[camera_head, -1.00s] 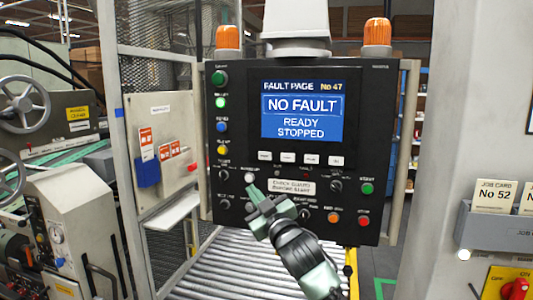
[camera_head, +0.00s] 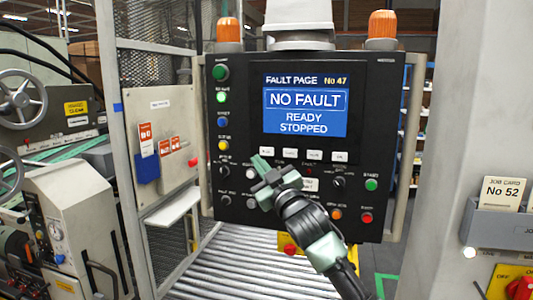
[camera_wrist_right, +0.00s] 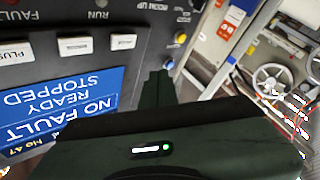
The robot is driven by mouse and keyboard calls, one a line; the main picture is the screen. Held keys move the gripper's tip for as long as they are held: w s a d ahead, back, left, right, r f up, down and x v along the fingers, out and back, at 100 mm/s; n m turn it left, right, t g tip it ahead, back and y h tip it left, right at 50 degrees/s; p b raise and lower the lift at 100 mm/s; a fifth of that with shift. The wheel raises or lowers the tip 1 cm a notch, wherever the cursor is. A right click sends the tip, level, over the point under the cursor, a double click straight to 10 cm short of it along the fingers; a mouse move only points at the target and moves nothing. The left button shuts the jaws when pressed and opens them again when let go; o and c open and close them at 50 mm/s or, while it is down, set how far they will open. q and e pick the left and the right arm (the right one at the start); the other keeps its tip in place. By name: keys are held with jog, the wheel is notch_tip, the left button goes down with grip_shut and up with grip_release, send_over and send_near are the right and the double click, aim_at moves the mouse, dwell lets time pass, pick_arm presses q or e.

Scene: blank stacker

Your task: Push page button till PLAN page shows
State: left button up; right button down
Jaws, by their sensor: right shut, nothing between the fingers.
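The black control panel (camera_head: 358,100) has a blue screen (camera_head: 305,104) reading "FAULT PAGE No 47", "NO FAULT", "READY STOPPED". Below it is a row of several white rectangular buttons (camera_head: 315,155); their labels are too small to read in the head view. My right gripper (camera_head: 260,163) is shut and empty, its tip just below and left of the leftmost white button (camera_head: 265,152). In the right wrist view the gripper (camera_wrist_right: 157,84) points at the panel near that button (camera_wrist_right: 123,41); another button reads "PLUS" (camera_wrist_right: 15,53). I cannot tell whether the tip touches the panel. My left gripper is not in view.
Coloured round buttons line the panel's left side, including a green one (camera_head: 221,73). Knobs and red and green buttons (camera_head: 366,218) sit lower down. A roller conveyor (camera_head: 235,265) lies below. A grey pillar with a job card holder (camera_head: 497,230) stands at right.

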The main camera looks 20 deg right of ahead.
aim_at(260, 148)
jog(key=shift+w+d+p, duration=0.2)
jog(key=shift+w+d, duration=0.35)
jog(key=shift+w, duration=0.3)
jog(key=shift+w+d+p, duration=0.15)
jog(key=shift+w+d, duration=0.45)
jog(key=shift+w, duration=0.2)
jog(key=shift+w+d+p, duration=0.2)
jog(key=shift+w+d, duration=0.35)
jog(key=shift+w, duration=0.3)
jog(key=shift+w, duration=0.1)
jog(key=shift+w+d+r+p, duration=0.1)
jog(key=shift+w+d+p, duration=0.05)
jog(key=shift+p, duration=0.15)
jog(key=shift+w, duration=0.1)
jog(key=shift+w+d, duration=0.3)
dwell(0.6)
jog(key=shift+s+a, duration=0.1)
jog(key=shift+s+a+p, duration=0.3)
jog(key=shift+s+a, duration=0.05)
jog(key=shift+s, duration=0.2)
jog(key=shift+s+a, duration=0.1)
